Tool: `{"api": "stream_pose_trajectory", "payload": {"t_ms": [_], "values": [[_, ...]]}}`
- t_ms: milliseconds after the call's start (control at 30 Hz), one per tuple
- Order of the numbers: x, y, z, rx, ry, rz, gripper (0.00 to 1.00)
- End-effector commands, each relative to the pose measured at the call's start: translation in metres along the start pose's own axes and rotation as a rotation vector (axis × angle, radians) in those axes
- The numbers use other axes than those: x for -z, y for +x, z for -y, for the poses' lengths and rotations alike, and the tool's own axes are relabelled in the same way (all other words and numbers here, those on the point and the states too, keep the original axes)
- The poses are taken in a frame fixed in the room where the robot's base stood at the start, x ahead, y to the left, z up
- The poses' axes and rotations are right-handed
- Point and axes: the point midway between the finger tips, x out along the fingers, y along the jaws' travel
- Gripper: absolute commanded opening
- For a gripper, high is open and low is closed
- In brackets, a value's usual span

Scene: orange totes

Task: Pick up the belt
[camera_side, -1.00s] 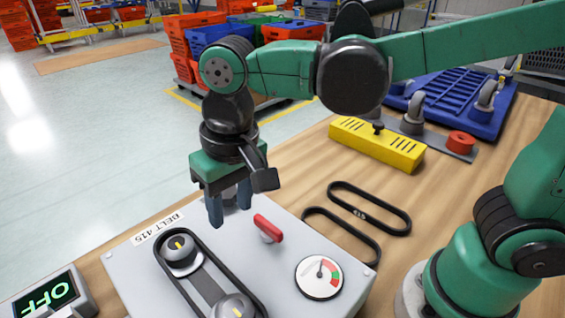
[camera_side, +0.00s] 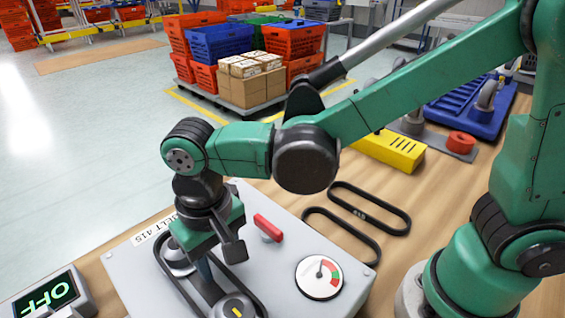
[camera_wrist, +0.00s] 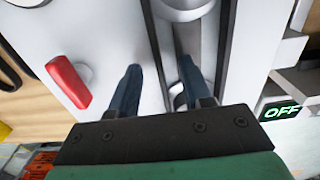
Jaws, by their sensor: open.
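A black belt (camera_side: 178,285) is looped around two grey pulleys on the light grey machine panel (camera_side: 275,290) labelled BELT 415. My gripper (camera_side: 205,272) is low over the panel, between the two pulleys. In the wrist view my gripper (camera_wrist: 158,66) is open, its two blue fingers apart. One dark strand of the belt (camera_wrist: 155,42) shows between the fingertips, and the other strand (camera_wrist: 227,45) lies to their right. I cannot tell whether the fingers touch the belt. My wrist hides part of the belt and the far pulley in the side view.
A red handle (camera_side: 268,228) and a round gauge (camera_side: 319,278) stand on the panel right of my gripper. Two loose black belts (camera_side: 370,208) lie on the wooden table. A display (camera_side: 50,295) reads OFF at the left. A yellow block (camera_side: 390,150) lies farther back.

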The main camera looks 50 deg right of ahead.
Motion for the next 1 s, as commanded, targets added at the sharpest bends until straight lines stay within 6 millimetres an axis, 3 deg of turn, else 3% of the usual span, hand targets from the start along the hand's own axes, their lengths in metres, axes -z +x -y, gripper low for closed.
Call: {"api": "stream_pose_trajectory", "payload": {"t_ms": [67,200,733,1000], "values": [[0.0,0.0,0.0,0.0,0.0,0.0,0.41],[0.0,0.0,0.0,0.0,0.0,0.0,0.01],[0.0,-0.004,0.0,0.0,0.0,0.0,0.0],[0.0,-0.034,0.0,0.0,0.0,0.0,0.0]]}}
